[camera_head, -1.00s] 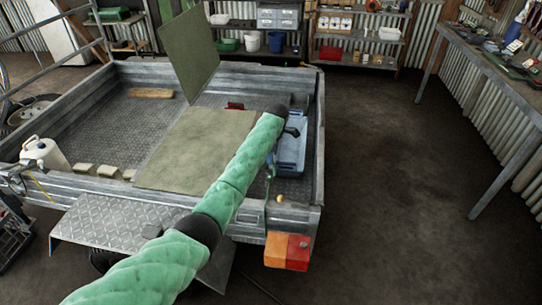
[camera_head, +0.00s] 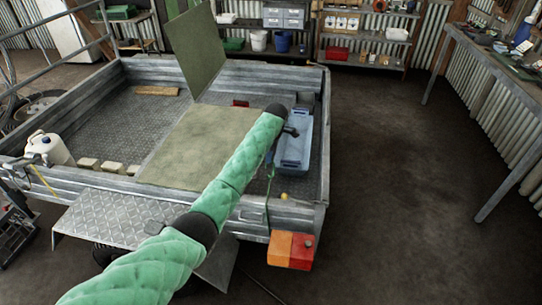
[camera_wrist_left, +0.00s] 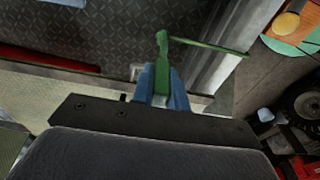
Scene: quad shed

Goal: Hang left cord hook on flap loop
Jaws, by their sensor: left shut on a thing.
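My left gripper (camera_head: 271,156) is mostly hidden behind my green padded arm, over the right part of the trailer bed. The left wrist view shows its blue fingers (camera_wrist_left: 163,88) shut on a green cord hook (camera_wrist_left: 162,48), whose tip sticks out beyond them. A green cord (camera_wrist_left: 215,47) runs from the hook to the right, and it hangs towards the trailer's near wall in the head view (camera_head: 267,187). An olive flap has a flat panel (camera_head: 195,150) and a raised panel (camera_head: 190,50). I cannot make out its loop. My right gripper is not in view.
A blue tray (camera_head: 293,150) lies in the trailer bed, right of the gripper. The trailer's near wall (camera_head: 225,205) has a red and orange lamp (camera_head: 290,249). A white jug (camera_head: 50,148) stands at left. The floor at right is clear.

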